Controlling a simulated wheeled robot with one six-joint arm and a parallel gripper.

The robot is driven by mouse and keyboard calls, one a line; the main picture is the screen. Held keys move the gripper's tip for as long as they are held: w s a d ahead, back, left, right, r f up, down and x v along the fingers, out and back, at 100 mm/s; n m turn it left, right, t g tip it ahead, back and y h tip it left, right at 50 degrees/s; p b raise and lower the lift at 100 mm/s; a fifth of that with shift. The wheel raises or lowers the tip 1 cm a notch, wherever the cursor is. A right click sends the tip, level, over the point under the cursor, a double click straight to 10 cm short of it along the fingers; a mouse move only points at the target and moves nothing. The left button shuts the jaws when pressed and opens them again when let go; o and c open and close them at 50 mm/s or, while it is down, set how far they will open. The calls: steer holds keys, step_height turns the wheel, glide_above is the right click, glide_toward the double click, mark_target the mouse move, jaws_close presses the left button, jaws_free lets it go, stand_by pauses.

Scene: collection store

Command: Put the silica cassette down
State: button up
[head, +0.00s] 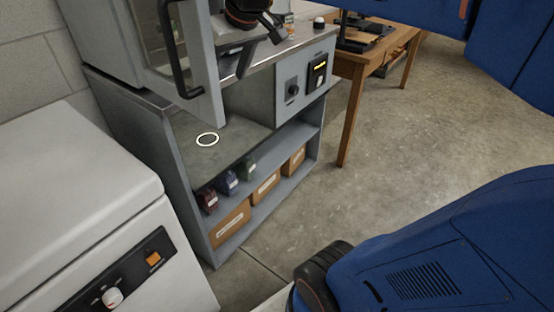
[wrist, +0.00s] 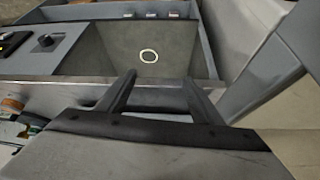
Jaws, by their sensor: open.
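My gripper (head: 262,52) is open at the grey cabinet's worktop, beside the open door. In the wrist view its two dark fingers (wrist: 159,77) stand apart with nothing seen between them. A white ring (head: 207,139) lies on the dull grey-green surface of the open bay (head: 236,146) below the worktop. The ring also shows in the wrist view (wrist: 148,56), beyond the fingertips, with bare surface around it. I cannot pick out the silica cassette for certain in either view.
The open cabinet door (head: 190,60) with its black handle hangs left of my gripper. A control panel (head: 304,82) is right of the bay. A white appliance (head: 80,190) stands at front left.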

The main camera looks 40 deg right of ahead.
steer(key=s+d+f+m+g+h, duration=0.1)
steer(key=s+d+f, duration=0.1)
steer(key=s+f, duration=1.5)
step_height(320, 180, down, 2)
steer(key=shift+s+f+m, duration=0.15)
steer(key=shift+s+m, duration=0.2)
steer(key=shift+m, duration=0.05)
